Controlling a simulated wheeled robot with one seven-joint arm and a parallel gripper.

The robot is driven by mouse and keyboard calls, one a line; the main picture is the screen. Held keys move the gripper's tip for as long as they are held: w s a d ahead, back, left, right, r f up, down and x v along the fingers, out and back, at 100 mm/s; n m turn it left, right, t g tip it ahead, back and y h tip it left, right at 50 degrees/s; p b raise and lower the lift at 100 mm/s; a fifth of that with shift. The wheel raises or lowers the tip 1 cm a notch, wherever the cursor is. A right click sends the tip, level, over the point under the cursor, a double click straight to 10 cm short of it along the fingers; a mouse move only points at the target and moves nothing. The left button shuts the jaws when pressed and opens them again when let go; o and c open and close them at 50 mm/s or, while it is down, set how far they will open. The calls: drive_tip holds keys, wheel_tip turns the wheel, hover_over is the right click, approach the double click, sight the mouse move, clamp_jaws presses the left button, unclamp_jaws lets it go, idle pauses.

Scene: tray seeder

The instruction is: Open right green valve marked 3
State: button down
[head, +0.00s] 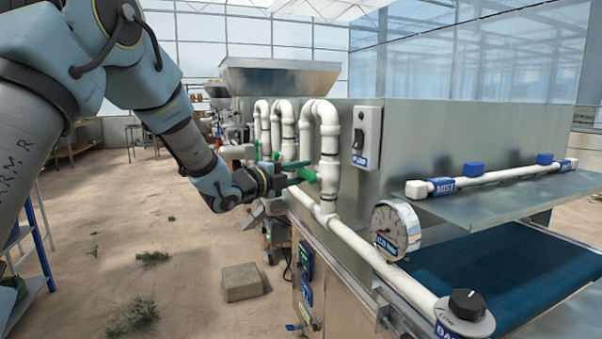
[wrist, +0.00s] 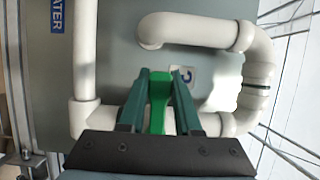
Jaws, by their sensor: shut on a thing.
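The right green valve (head: 309,175) sits on the nearest white pipe loop at the side of the machine. Its bright green handle (wrist: 158,112) shows in the wrist view between the two dark green fingers of my gripper (wrist: 163,76). My gripper (head: 284,181) is shut on this handle in front of the pipes. A small white and blue label (wrist: 188,75) lies behind the right finger; its mark is partly hidden and I cannot read it fully. Other green valve handles (head: 275,157) show on the loops farther left, partly behind my arm.
White pipes (head: 330,145) rise close around the valve. A pressure gauge (head: 396,230) and a black knob (head: 467,304) are at the near right. A switch box (head: 366,137) is on the metal panel. A concrete block (head: 242,282) lies on the open sandy floor.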

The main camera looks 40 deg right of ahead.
drive_tip(key=shift+f, duration=0.15)
idle(0.6)
drive_tip(key=shift+f+n+y, duration=0.4)
drive_tip(key=shift+n, duration=0.4)
drive_tip(key=shift+s+a+f+n+y+p, duration=0.15)
drive_tip(key=shift+f+n+y+p, duration=0.35)
drive_tip(key=shift+n+p, duration=0.5)
drive_tip(key=f+n+p, duration=0.1)
drive_tip(key=p, duration=0.1)
drive_tip(key=s+f+n+g+y+p, duration=0.1)
drive_tip(key=n+p, duration=0.1)
drive_tip(key=s+f+n+g+y+p, duration=0.1)
drive_tip(key=p, duration=0.1)
drive_tip(key=shift+a+n, duration=0.35)
drive_tip(key=shift+n, duration=0.05)
drive_tip(key=shift+f, duration=0.1)
drive_tip(key=c, duration=0.6)
unclamp_jaws()
